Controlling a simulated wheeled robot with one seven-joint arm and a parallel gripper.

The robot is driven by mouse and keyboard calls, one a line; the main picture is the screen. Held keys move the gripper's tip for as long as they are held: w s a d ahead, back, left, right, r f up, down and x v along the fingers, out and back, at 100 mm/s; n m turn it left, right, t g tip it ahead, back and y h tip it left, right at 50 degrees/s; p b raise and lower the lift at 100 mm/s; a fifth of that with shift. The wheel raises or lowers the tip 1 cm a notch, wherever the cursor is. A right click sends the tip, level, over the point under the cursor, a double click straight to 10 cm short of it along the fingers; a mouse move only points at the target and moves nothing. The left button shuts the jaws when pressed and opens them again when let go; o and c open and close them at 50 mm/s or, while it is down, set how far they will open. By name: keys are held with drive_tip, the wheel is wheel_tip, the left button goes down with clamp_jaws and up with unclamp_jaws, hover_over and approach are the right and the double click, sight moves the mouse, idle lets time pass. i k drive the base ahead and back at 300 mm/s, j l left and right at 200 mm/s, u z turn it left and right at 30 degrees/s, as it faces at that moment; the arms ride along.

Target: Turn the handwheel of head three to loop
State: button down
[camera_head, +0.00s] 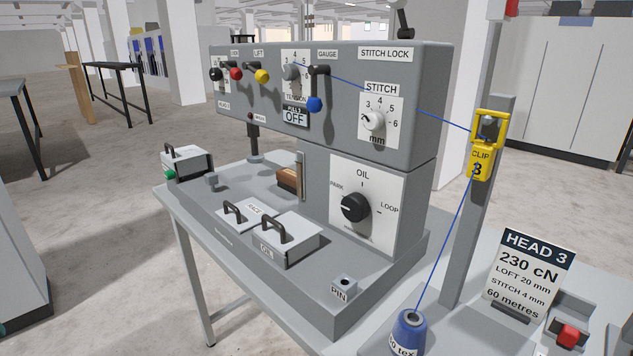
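The handwheel (355,207) shows as a round black knob on a white plate (345,174) on the lower right front of the grey machine head. The plate reads OIL at the top, PARK at the left and LOOP at the right; the bottom word is too small to read. A pale mark on the knob seems to face left, toward PARK, not LOOP. A card (530,272) to the right reads HEAD 3, 230 cN. My gripper is not in view, and nothing touches the knob.
Above are the STITCH dial (374,120), colored levers and an OFF display (295,117). Lidded boxes (285,241) and a PIN socket (345,285) stand on the bed. A blue thread runs from a cone (409,332) through a yellow clip (482,160) in front, at right.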

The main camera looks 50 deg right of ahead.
sight(355, 207)
drive_tip(key=k+z, duration=0.2)
drive_tip(key=z, duration=0.15)
drive_tip(key=k+l+z, duration=0.1)
drive_tip(key=z, duration=0.25)
drive_tip(key=k+l+z, duration=0.15)
drive_tip(key=k+z, duration=0.15)
